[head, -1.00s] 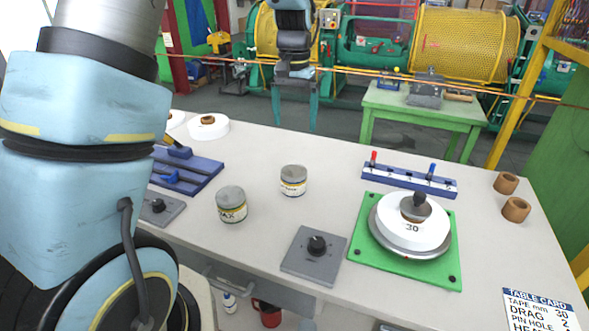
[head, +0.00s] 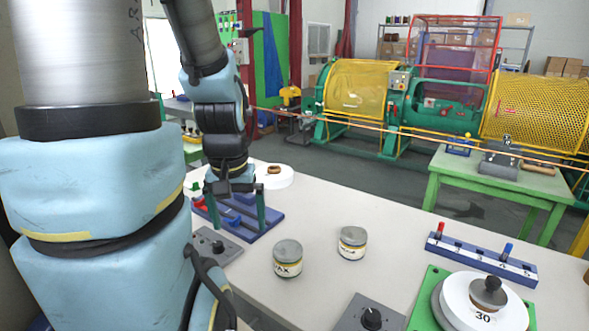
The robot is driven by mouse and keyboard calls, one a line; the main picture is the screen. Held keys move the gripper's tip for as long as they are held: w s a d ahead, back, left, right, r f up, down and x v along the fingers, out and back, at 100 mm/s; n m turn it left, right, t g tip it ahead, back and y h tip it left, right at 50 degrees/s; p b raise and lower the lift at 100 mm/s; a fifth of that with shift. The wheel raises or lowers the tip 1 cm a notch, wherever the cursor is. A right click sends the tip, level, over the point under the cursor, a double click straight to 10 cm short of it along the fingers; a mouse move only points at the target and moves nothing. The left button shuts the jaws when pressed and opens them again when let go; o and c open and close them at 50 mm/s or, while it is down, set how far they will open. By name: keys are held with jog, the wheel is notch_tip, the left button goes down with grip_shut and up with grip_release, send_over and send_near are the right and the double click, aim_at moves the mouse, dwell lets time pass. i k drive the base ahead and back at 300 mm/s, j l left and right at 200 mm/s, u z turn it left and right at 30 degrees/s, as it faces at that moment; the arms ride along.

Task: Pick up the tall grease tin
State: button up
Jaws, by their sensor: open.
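Two grey-lidded tins stand upright on the pale table in the head view. The nearer-left one (head: 287,260) has a label ending in "AX". The farther-right one (head: 352,243) has a white and yellow label that I cannot read. They look similar in height, so I cannot tell for sure which is the tall grease tin. My gripper (head: 236,222) points down to the left of both tins, over or in front of a blue rack. Its two green fingers are spread apart with nothing seen between them.
The blue rack (head: 240,217) with coloured handles lies behind the gripper. Grey knob boxes (head: 368,318) flank the tins. A white roll (head: 272,177) sits at the back.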

aim_at(353, 238)
jog(key=k, duration=1)
